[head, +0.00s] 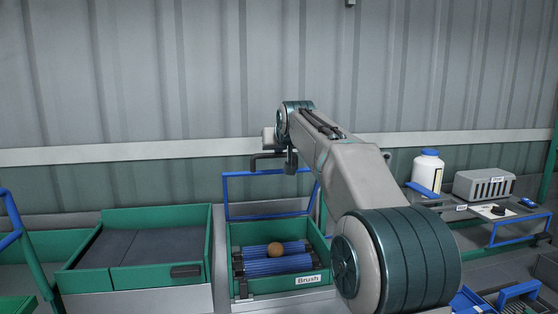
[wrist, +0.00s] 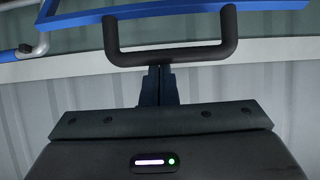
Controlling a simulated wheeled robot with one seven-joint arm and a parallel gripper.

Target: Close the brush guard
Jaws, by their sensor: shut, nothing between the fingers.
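The brush guard (head: 268,172) is a blue frame standing raised behind the green brush bed (head: 310,252), whose front label reads "Brush". Its dark U-shaped handle (head: 265,155) sticks out from the top bar. In the wrist view, the guard (wrist: 240,8) crosses the top and the handle (wrist: 190,54) hangs just beyond my fingertips. My gripper (head: 291,168) is shut and empty beside the handle. It also shows in the wrist view (wrist: 154,70), fingers together, tips at the handle's bar. I cannot tell whether they touch it.
Blue brush rollers (head: 275,267) carry a round orange-brown item (head: 275,249). A green-sided bed with a dark surface (head: 150,245) is at left. A white bottle (head: 428,172) and a grey vented box (head: 484,185) stand on the right bench. A corrugated wall (head: 180,70) is behind.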

